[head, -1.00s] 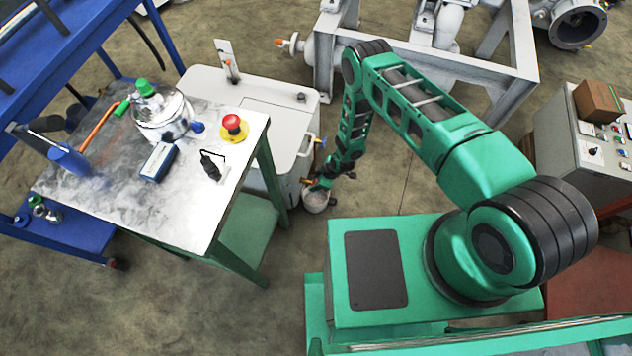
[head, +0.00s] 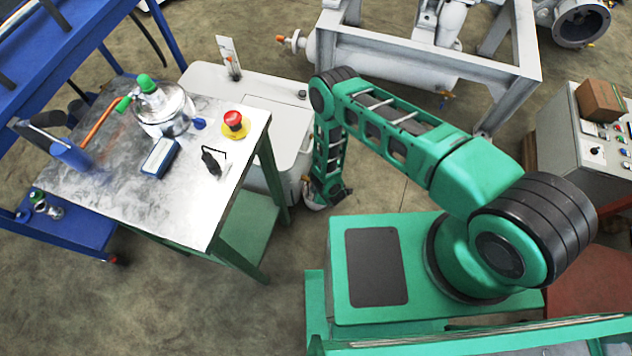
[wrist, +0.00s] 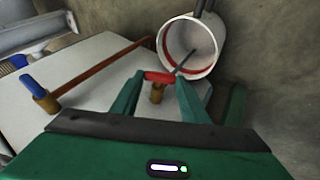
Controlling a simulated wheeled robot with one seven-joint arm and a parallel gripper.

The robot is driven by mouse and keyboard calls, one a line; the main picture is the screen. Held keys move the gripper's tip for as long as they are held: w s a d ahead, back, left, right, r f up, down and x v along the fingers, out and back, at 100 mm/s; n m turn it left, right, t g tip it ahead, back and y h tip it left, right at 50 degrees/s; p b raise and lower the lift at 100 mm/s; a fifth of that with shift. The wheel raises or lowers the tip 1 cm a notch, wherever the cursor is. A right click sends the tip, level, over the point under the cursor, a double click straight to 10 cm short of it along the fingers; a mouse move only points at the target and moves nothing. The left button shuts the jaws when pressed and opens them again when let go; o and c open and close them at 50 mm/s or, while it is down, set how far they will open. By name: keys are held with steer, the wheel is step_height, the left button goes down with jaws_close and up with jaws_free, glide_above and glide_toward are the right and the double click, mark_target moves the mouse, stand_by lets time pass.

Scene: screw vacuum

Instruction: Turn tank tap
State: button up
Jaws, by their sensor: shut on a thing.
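The tank (head: 290,125) is a pale grey box on the floor, partly behind the metal table and my arm in the head view. The tank tap has a red handle (wrist: 160,77) on a brass body (wrist: 157,93), low on the tank's side in the wrist view. My gripper (wrist: 161,80) has one green finger on each side of the red handle and is shut on it. In the head view my arm hides the tap and the fingertips. A second tap with a blue handle (wrist: 34,86) is at the left in the wrist view.
A brown pipe (wrist: 105,66) runs up from the blue tap. The metal table (head: 110,205) stands left of my arm.

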steer(key=shift+w, duration=0.15)
steer(key=o, duration=1.1)
steer(key=shift+c, duration=0.2)
steer(key=shift+r, duration=0.1)
steer(key=v, duration=1)
steer(key=shift+s+r, duration=0.15)
steer(key=shift+s, duration=0.1)
steer(key=shift+d, duration=0.1)
